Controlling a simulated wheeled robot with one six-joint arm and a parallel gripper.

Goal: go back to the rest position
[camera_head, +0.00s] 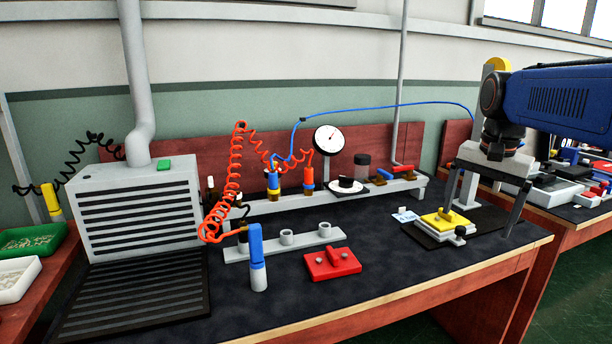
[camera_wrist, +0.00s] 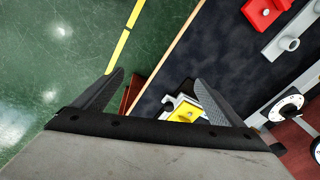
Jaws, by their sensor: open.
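My gripper (camera_head: 478,221) is at the right of the head view, above the right end of the dark workbench (camera_head: 385,262). Its two fingers point down and are wide apart, with nothing held between them. A yellow piece on a small grey fixture (camera_head: 446,224) stands on the bench below and between the fingers. In the wrist view the open gripper (camera_wrist: 155,80) shows both fingers, and the yellow piece (camera_wrist: 185,112) lies near the right finger, partly hidden by the gripper body.
A red block (camera_head: 332,264), a blue-handled tool (camera_head: 257,258) and a grey holder rail (camera_head: 287,242) are on the bench. A slatted grey box (camera_head: 140,212) stands at left. A dial gauge (camera_head: 328,139) stands behind. Green floor (camera_wrist: 60,60) shows beyond the bench's wooden edge.

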